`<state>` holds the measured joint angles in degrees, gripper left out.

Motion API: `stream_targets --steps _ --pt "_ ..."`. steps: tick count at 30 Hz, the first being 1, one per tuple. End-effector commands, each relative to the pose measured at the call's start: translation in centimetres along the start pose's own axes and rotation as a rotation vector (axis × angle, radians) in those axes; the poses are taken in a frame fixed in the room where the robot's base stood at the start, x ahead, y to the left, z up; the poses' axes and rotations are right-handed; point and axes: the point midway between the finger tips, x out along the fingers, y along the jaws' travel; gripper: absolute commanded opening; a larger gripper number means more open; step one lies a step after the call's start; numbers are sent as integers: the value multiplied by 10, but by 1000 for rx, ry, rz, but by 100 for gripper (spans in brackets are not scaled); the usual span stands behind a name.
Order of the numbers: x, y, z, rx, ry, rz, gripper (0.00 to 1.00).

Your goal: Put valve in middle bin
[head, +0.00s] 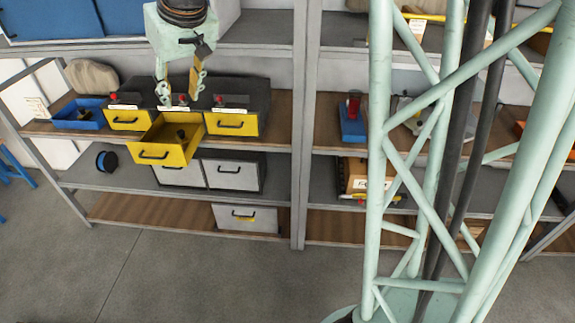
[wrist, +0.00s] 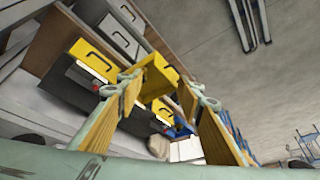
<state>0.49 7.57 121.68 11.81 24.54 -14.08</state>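The middle yellow bin (head: 165,153) is a drawer pulled out from the shelf unit, between two closed yellow drawers. A small dark thing (head: 182,133) lies inside it; it may be the valve, but it is too small to be sure. My gripper (head: 179,97) is above the back part of the open bin, pointing down, with its fingers spread and nothing visible between them. In the wrist view, my gripper (wrist: 160,90) has its two fingers wide apart, and the open yellow bin (wrist: 158,78) shows between them.
Closed yellow drawers stand left (head: 127,119) and right (head: 231,123) of the open one. Grey drawers (head: 234,175) are below. A blue bin (head: 80,116) stands at the left. A shelf post (head: 301,150) is to the right, and the upper shelf (head: 260,27) is behind my gripper.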

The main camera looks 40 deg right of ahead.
Motion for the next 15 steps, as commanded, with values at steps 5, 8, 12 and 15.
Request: stream_targets --steps 5,8,12,15 --pt "-35 -5 25 0 -8 0 34" --pt "-53 -7 40 2 -14 0 34" --pt "-79 -10 62 3 -20 2 34" --pt "-95 -12 79 5 -28 3 34"
